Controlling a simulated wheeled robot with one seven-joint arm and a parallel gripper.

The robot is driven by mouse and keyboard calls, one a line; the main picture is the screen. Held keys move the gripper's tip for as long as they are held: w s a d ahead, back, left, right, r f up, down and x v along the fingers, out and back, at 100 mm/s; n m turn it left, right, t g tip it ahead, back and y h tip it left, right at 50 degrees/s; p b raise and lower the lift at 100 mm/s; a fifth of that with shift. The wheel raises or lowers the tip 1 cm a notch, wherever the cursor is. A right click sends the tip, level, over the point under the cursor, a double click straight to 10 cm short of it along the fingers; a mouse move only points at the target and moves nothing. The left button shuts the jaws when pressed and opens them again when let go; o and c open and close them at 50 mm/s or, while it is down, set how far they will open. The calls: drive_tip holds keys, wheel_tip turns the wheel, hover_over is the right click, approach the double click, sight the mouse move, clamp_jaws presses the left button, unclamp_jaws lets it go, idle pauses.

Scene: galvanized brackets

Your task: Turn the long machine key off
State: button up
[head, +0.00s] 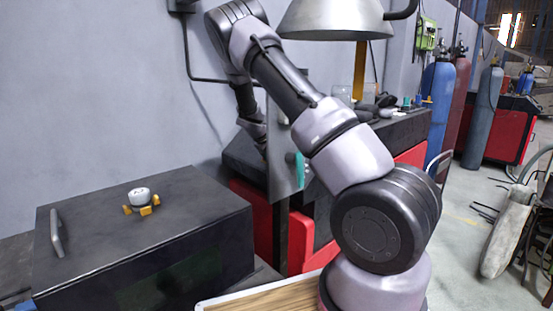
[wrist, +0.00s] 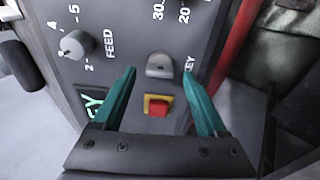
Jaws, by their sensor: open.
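In the wrist view, a grey metal key (wrist: 160,66) with a rounded outline stands out from a dark control panel (wrist: 120,40). The word KEY is printed just right of it. Its on or off position cannot be told. My gripper (wrist: 159,72) is open, its teal fingers spread on both sides of the key, with no visible contact. In the head view, part of my gripper (head: 299,168) shows as teal by the grey panel (head: 283,150), and the key is hidden there.
On the panel are a red button (wrist: 158,107) on a yellow square between my fingers, a FEED knob (wrist: 77,43) and a lit green sign (wrist: 94,104). A dark box (head: 120,225) with a small white-and-yellow object (head: 140,200) stands left. A red cabinet (head: 255,215) is behind.

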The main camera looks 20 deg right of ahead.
drive_tip(key=v, duration=0.9)
drive_tip(key=shift+s+a+r, duration=0.15)
drive_tip(key=shift+s+r, duration=0.05)
drive_tip(key=shift+r, duration=0.15)
drive_tip(key=shift+a, duration=0.15)
